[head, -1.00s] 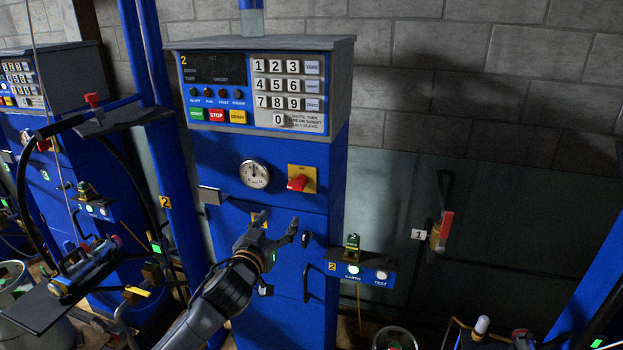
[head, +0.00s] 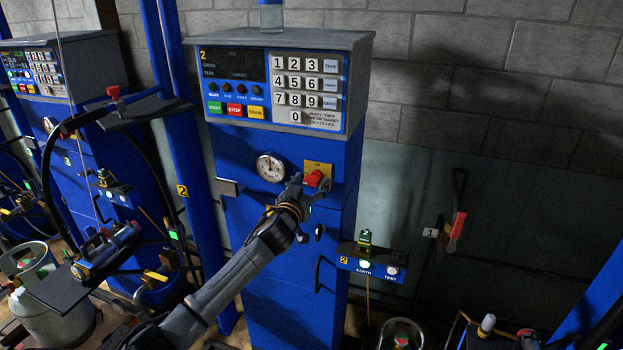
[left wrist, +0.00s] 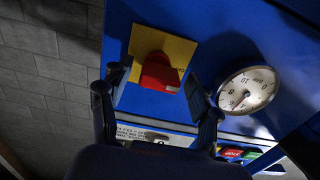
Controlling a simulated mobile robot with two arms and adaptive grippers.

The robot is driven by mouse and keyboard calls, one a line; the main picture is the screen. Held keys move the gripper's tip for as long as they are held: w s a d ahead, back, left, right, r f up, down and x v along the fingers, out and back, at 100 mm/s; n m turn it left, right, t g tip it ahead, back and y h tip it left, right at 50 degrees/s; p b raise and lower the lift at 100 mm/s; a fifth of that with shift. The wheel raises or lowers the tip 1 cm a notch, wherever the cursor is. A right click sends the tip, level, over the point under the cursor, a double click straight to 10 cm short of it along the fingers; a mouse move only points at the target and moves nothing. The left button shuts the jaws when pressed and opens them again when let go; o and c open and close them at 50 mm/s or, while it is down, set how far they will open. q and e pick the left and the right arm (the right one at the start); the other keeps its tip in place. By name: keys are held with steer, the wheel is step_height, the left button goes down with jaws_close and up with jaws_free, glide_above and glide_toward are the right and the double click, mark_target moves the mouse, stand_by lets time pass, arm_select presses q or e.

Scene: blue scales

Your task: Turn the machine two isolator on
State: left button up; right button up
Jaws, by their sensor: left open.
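The machine two isolator is a red knob (head: 313,179) on a yellow plate (head: 325,170) on the front of the blue cabinet marked 2 (head: 285,235). In the left wrist view the red knob (left wrist: 159,72) and yellow plate (left wrist: 148,42) show clearly. My left gripper (head: 306,186) is at the isolator and partly covers it in the head view. In the left wrist view my left gripper (left wrist: 154,88) is open, with one finger on each side of the knob. I cannot tell whether either finger touches it. My right gripper is not in view.
A round dial (head: 270,168) sits close left of the isolator. A keypad panel (head: 305,90) is above it. A door handle (head: 318,272) and a small earth/test box (head: 372,265) lie below and to the right. A blue post (head: 193,160) stands left.

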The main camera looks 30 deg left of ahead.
arm_select(q)
steer(key=shift+w, duration=0.45)
steer(key=c, duration=1.2)
